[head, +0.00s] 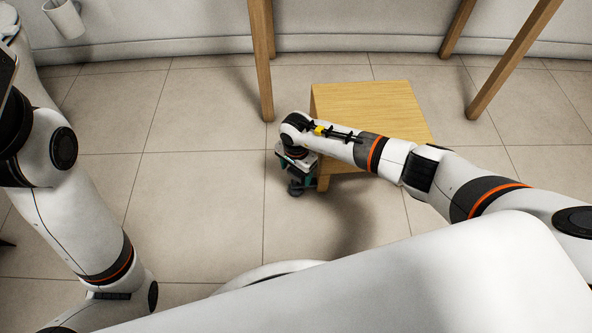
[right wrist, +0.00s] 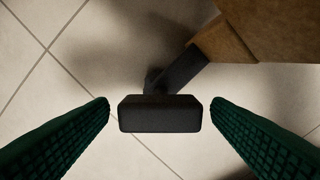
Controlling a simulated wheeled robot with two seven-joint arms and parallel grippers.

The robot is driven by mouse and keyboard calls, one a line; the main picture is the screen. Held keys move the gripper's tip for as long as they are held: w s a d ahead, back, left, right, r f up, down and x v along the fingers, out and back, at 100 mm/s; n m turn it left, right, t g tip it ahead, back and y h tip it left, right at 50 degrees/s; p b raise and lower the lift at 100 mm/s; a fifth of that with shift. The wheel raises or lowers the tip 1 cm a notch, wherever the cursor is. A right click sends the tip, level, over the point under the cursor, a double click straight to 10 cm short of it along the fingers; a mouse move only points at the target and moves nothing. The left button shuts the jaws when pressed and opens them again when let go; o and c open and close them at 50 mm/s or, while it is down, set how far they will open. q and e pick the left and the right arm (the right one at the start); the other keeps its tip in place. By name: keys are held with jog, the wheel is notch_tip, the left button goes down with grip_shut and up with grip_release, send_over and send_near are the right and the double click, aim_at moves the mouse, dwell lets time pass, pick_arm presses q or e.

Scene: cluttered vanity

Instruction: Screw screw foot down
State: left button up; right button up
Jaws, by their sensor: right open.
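A wooden piece of furniture (head: 370,105) with a flat light top stands on the floor. In the right wrist view its brown edge (right wrist: 270,30) shows at the upper right. A black block-shaped foot (right wrist: 160,113) on a dark bar is in the middle of that view, beside the wooden edge. My right gripper (right wrist: 160,112) is open, with a green ribbed finger on each side of the foot and gaps between. In the head view my right gripper (head: 296,178) is low at the furniture's left corner, and its fingers are partly hidden. My left gripper is not in view.
Tall wooden legs (head: 262,60) stand behind the furniture, with more at the upper right (head: 510,60). A white cup-like object (head: 62,18) is at the upper left. The tiled floor (head: 200,150) left of the furniture is clear.

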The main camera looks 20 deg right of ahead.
jog(key=shift+c, duration=0.4)
jog(key=c, duration=0.9)
